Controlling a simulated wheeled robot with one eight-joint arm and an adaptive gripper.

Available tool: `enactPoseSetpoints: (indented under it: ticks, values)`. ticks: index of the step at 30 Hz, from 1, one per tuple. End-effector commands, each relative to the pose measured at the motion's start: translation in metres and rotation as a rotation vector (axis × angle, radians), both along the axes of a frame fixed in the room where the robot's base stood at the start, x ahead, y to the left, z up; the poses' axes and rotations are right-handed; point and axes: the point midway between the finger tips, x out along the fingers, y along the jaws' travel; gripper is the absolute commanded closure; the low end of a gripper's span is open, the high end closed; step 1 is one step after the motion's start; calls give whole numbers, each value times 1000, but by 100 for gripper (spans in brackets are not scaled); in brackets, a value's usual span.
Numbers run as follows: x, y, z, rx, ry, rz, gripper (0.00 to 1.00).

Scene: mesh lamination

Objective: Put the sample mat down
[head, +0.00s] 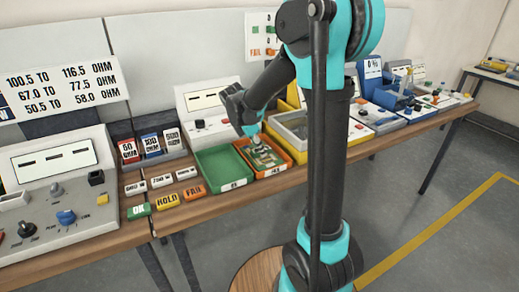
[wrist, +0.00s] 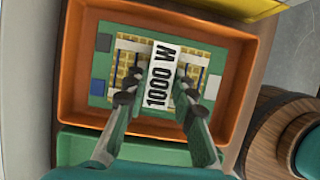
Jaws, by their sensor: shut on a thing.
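The sample mat (wrist: 128,68) is green with gold mesh, with a white block marked "1000 W" (wrist: 160,75) across its middle. It appears within the orange tray (wrist: 245,70) in the wrist view. In the head view the mat (head: 268,158) shows in the orange tray (head: 287,163) on the bench. My gripper (wrist: 154,97) points down at the mat, with its fingers on either side of the white block, shut on the mat. My gripper (head: 251,140) also shows over the tray in the head view. I cannot tell whether the mat touches the tray floor.
A green tray (head: 222,170) stands directly left of the orange tray. A grey bin (head: 291,127) is to the right. OK, HOLD (head: 167,201) and FAIL labels lie at the front left. Instrument consoles line the bench, and the floor in front is open.

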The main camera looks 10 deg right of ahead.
Motion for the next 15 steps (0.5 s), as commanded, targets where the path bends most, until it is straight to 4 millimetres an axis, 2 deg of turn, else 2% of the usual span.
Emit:
enactPoseSetpoints:
  ticks: [5, 6, 11, 15]
  values:
    - [0, 0, -2, 0, 0, 0, 100]
    - [0, 0, -3, 0, 0, 0, 72]
    - [0, 0, -2, 0, 0, 0, 54]
    - [0, 0, -2, 0, 0, 0, 54]
